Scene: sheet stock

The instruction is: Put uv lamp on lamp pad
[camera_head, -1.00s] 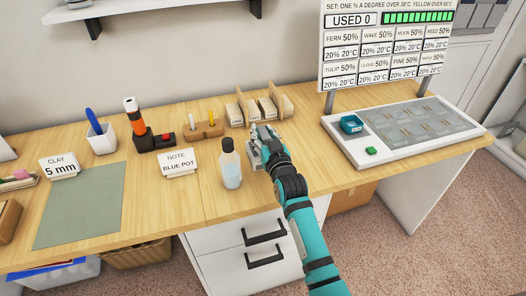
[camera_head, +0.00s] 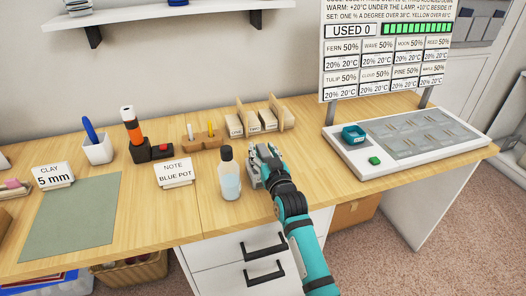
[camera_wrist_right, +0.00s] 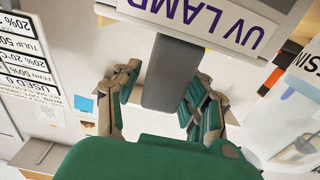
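In the right wrist view a dark grey upright block (camera_wrist_right: 172,75) stands between the fingers of my right gripper (camera_wrist_right: 165,85), under a white board with an upside-down UV LAMP label (camera_wrist_right: 200,18). A finger lies along each side of the block; I cannot tell whether they press on it. In the head view my right gripper (camera_head: 258,165) is low over the wooden table, just right of a clear bottle, and hides most of what is at its fingers. I cannot make out a marked lamp pad. My left gripper is not in view.
The clear bottle (camera_head: 229,175) with a dark cap stands close left of the gripper. Wooden card holders (camera_head: 258,120) stand behind it. A white panel (camera_head: 360,160) with a teal dish (camera_head: 353,135) is at right. A grey-green mat (camera_head: 75,215) lies bare at left.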

